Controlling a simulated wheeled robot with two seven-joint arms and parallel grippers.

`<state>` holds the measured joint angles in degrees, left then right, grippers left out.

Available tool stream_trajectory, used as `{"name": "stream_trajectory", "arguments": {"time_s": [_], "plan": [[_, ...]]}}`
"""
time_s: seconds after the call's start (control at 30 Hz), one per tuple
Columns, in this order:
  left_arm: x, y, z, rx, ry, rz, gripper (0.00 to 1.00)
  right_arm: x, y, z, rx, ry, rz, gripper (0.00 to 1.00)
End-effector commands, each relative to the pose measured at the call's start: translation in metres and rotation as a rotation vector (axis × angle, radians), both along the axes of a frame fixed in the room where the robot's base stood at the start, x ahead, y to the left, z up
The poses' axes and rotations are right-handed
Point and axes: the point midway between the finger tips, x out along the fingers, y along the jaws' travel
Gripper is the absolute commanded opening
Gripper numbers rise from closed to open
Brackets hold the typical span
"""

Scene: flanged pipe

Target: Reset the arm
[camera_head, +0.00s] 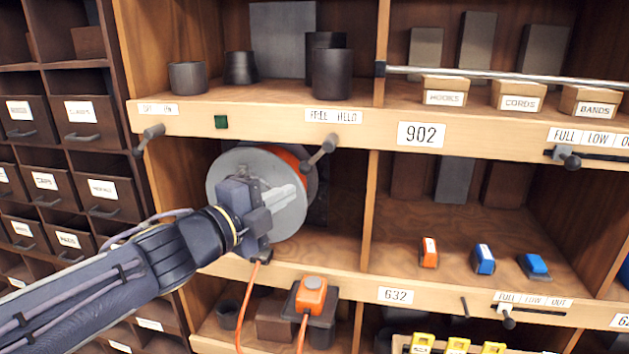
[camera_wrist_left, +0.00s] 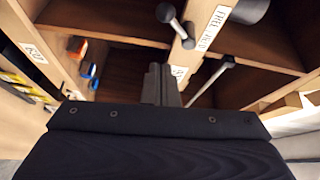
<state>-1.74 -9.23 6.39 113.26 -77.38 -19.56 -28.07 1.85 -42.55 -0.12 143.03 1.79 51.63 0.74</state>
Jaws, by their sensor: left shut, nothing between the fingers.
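My left arm comes in from the lower left in the head view, and its left gripper (camera_head: 284,197) is in front of a shelf bay. The gripper is shut and empty; its closed fingers also show in the left wrist view (camera_wrist_left: 160,84). Behind it in the head view is a large round grey disc (camera_head: 232,168) with an orange rim. The gripper hides part of the disc, and I cannot tell if they touch. My right gripper is not in view.
Lever handles (camera_head: 319,150) stick out from the shelf edge near the gripper; one also shows in the wrist view (camera_wrist_left: 174,22). An orange box (camera_head: 311,293) with an orange cable is below. Small orange and blue items (camera_head: 484,259) stand in the right bay. Labelled drawers (camera_head: 88,119) are at left.

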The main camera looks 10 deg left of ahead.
Motion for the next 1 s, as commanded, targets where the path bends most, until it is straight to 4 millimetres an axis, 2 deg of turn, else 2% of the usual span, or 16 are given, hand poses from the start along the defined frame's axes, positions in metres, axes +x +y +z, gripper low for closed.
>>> {"name": "stream_trajectory", "arguments": {"time_s": [0.07,0.17,0.23,0.33,0.4,0.5,0.63,0.7,0.8,1.0], "plan": [[-0.007,0.027,-0.009,-0.113,0.088,0.121,0.0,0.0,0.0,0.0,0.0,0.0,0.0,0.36],[-0.029,0.074,-0.043,-0.358,0.29,0.349,0.0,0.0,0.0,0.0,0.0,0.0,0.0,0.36],[-0.057,0.101,-0.079,-0.56,0.464,0.514,0.0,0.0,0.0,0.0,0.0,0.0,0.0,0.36],[-0.105,0.117,-0.136,-0.836,0.722,0.71,0.0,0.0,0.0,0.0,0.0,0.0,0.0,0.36],[-0.142,0.114,-0.172,-1.006,0.899,0.814,0.0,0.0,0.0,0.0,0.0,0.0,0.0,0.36],[-0.188,0.095,-0.21,-1.201,1.13,0.917,0.0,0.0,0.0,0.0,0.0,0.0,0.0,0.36],[-0.23,0.069,-0.236,-1.358,1.353,0.983,0.0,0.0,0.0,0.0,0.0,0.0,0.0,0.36],[-0.243,0.059,-0.242,-1.401,1.427,0.999,0.0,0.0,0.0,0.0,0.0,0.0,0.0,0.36],[-0.252,0.052,-0.245,-1.43,1.477,1.009,0.0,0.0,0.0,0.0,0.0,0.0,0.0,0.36],[-0.252,0.051,-0.246,-1.432,1.483,1.01,0.0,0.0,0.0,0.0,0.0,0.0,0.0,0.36]]}}
